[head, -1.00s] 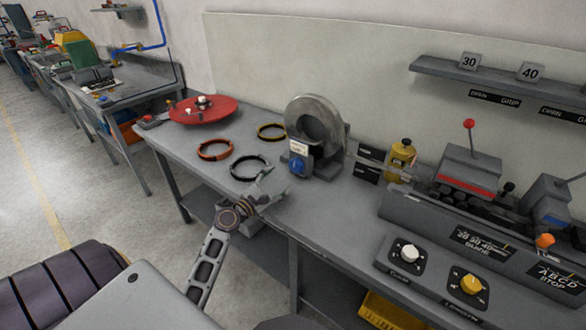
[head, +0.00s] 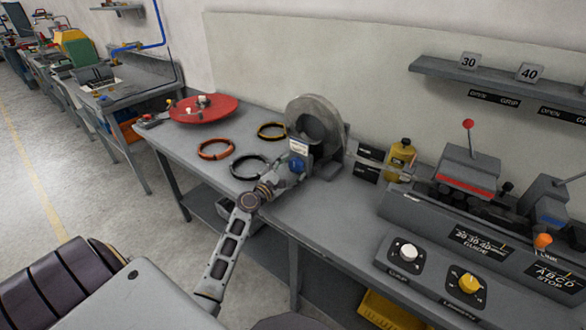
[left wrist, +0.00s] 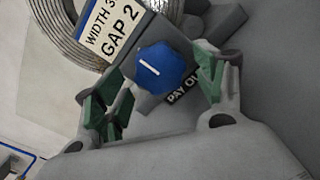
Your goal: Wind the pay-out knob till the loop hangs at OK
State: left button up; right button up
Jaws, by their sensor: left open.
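The blue pay-out knob (head: 297,165) sits on the front of the grey coil stand, below a small white card (head: 298,147). In the left wrist view the knob (left wrist: 160,69) is a faceted blue cap with a white line, above a label partly reading "PAY OU". My left gripper (left wrist: 163,80) is open, its green-padded fingers on either side of the knob; I cannot tell whether they touch it. In the head view this gripper (head: 287,182) is right at the knob. The grey wound coil (head: 300,110) stands upright behind. I cannot make out a hanging loop or an OK mark. My right gripper is not in view.
Orange (head: 215,149), black (head: 249,166) and brass-coloured (head: 271,131) rings lie left of the stand, near a red disc (head: 190,110). A yellow bottle (head: 401,158) and a machine with a white knob (head: 407,251) and a yellow knob (head: 468,283) are to the right.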

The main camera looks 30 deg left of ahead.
pick_arm(q)
jog(key=shift+w, duration=0.65)
jog(key=c, duration=1)
jog(key=shift+c, duration=0.2)
jog(key=shift+m, duration=0.5)
